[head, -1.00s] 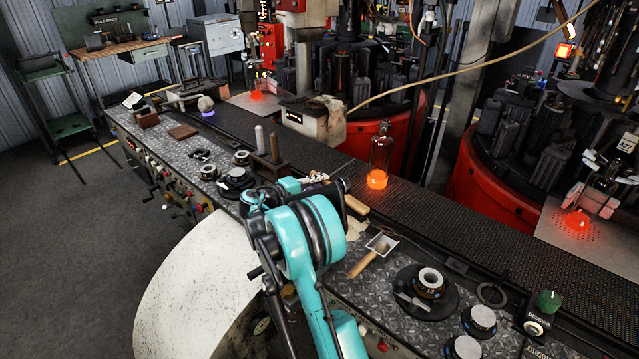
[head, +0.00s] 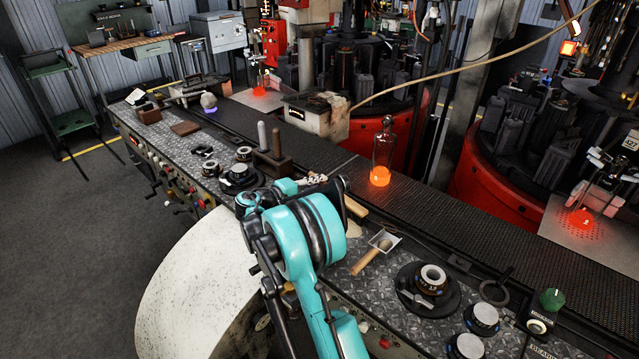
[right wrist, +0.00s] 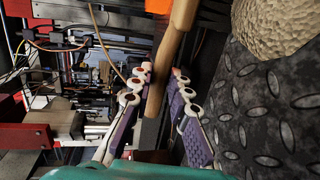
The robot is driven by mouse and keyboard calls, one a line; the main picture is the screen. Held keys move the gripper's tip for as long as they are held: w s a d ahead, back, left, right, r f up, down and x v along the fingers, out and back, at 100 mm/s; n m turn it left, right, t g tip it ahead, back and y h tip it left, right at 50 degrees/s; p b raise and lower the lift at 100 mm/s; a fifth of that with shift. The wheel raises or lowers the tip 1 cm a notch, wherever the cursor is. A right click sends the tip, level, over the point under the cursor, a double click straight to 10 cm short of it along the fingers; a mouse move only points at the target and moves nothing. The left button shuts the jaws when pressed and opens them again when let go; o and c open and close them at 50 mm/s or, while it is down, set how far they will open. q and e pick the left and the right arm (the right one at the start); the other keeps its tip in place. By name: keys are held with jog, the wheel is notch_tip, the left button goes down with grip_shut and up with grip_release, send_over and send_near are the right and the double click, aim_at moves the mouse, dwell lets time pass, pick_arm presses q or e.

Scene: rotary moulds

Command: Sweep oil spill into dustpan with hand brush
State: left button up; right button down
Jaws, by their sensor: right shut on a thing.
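My right gripper (head: 328,184) is over the metal bench top. In the right wrist view its fingers (right wrist: 165,85) are shut on a wooden handle (right wrist: 178,35), which I take as the hand brush. The tan wooden end of the brush (head: 355,208) shows just right of the gripper in the head view; its bristles are hidden. The dustpan (head: 385,241), with a wooden handle, lies on the bench to the right of the gripper, apart from it. A lumpy beige patch (right wrist: 275,25) lies on the tread plate; I cannot tell if it is the oil spill. My left gripper is out of view.
A glowing glass bottle (head: 382,160) stands on the dark conveyor (head: 450,210) behind the bench. A black round base with a ring (head: 431,280) stands right of the dustpan. A dark block with two upright pins (head: 272,160) stands left of the gripper.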

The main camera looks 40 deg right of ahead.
jog(key=shift+s+a, duration=0.15)
jog(key=shift+a, duration=0.5)
jog(key=shift+s+a, duration=0.15)
jog(key=shift+a, duration=0.5)
jog(key=shift+s+a+f, duration=0.15)
jog(key=shift+s+a, duration=0.05)
jog(key=shift+a, duration=0.6)
jog(key=shift+s+a, duration=0.15)
jog(key=shift+a, duration=0.7)
jog(key=shift+s+a, duration=0.15)
jog(key=shift+a, duration=0.65)
